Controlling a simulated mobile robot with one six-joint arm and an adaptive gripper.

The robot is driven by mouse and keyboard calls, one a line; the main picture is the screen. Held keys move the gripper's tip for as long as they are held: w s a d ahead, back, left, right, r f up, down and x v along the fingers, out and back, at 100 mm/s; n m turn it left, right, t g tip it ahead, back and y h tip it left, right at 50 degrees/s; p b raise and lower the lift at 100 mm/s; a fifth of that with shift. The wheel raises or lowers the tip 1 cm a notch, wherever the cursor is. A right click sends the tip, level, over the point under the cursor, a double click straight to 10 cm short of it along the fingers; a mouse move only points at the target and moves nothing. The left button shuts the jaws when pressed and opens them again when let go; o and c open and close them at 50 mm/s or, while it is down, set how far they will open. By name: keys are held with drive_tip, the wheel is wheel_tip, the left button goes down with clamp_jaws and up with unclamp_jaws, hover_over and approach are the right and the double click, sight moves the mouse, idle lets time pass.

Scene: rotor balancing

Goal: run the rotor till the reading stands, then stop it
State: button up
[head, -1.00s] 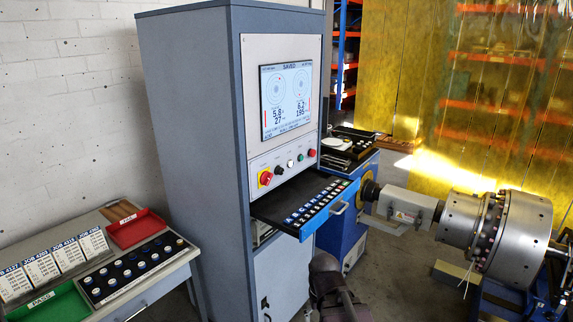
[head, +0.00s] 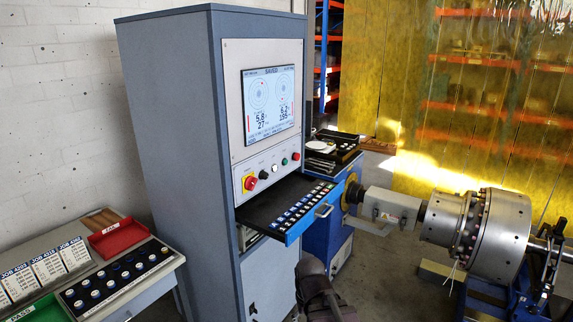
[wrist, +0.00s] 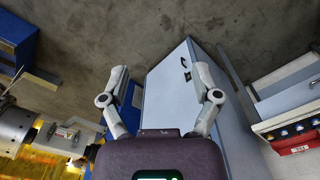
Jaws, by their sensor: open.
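The rotor (head: 498,235), a grey steel drum with a bolted flange, sits on the balancing machine at the right of the head view. A drive shaft housing (head: 392,204) joins it on the left. The screen (head: 270,103) on the grey-blue cabinet reads SAVED, with two round dials and figures that look like 5.8, 27 and 6.2, 195. Below it is a row of controls: a red knob on yellow (head: 250,184), a black one, a white one, a green button (head: 284,161) and a red button (head: 296,156). My gripper (wrist: 163,85) is open and empty in the wrist view, pointing at the cabinet and floor.
A drawer (head: 310,225) with a keypad stands pulled out from the cabinet. At left, a bench holds job cards (head: 45,263), a red tray (head: 118,236) and a black rack of round weights (head: 115,279). A blue pedestal with a dark tray (head: 335,146) stands behind the drawer.

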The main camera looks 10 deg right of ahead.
drive_tip(key=shift+c, duration=0.2)
clamp_jaws()
idle(1.1)
